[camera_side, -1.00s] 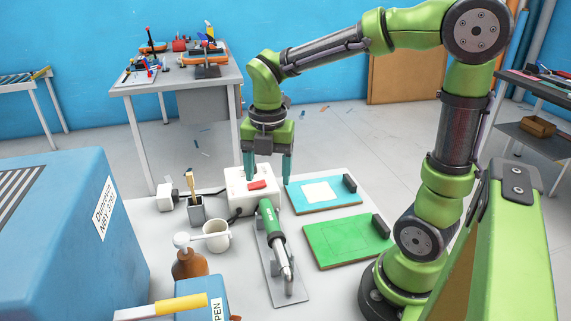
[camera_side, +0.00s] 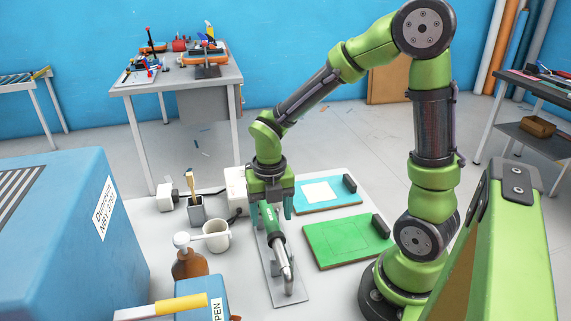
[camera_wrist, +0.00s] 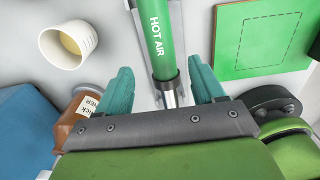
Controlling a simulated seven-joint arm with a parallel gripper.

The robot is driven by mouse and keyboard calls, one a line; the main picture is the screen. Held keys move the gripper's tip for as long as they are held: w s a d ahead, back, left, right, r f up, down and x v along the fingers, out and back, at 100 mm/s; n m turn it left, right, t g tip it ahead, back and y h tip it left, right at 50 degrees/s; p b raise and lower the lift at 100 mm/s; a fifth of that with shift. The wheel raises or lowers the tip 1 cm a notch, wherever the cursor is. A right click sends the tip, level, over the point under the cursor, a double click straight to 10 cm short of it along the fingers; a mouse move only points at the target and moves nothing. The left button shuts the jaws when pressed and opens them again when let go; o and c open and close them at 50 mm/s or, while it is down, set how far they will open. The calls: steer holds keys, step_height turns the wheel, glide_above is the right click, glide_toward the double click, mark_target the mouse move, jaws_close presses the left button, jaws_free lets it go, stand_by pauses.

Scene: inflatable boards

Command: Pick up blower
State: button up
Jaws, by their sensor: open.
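The blower (camera_side: 273,226) is a green hot-air tool with a metal nozzle, lying on a grey metal stand (camera_side: 285,290) on the white table. In the wrist view its green body (camera_wrist: 162,40), marked "HOT AIR", runs between my fingers. My gripper (camera_side: 271,208) is low over the blower's far part in the side view. In the wrist view my gripper (camera_wrist: 163,88) is open, with one teal finger on each side of the blower and gaps between. I cannot tell how far the fingertips reach down beside it.
A white mug (camera_side: 216,236), a brown bottle (camera_side: 188,266) and a brush holder (camera_side: 196,208) stand left of the blower. A green board (camera_side: 345,240) and a blue board (camera_side: 312,196) lie to the right. A white box (camera_side: 234,182) stands behind my gripper.

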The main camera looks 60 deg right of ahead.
mark_target(273, 224)
steer(key=shift+s+f, duration=0.2)
steer(key=shift+f, duration=2.55)
steer(key=c, duration=1)
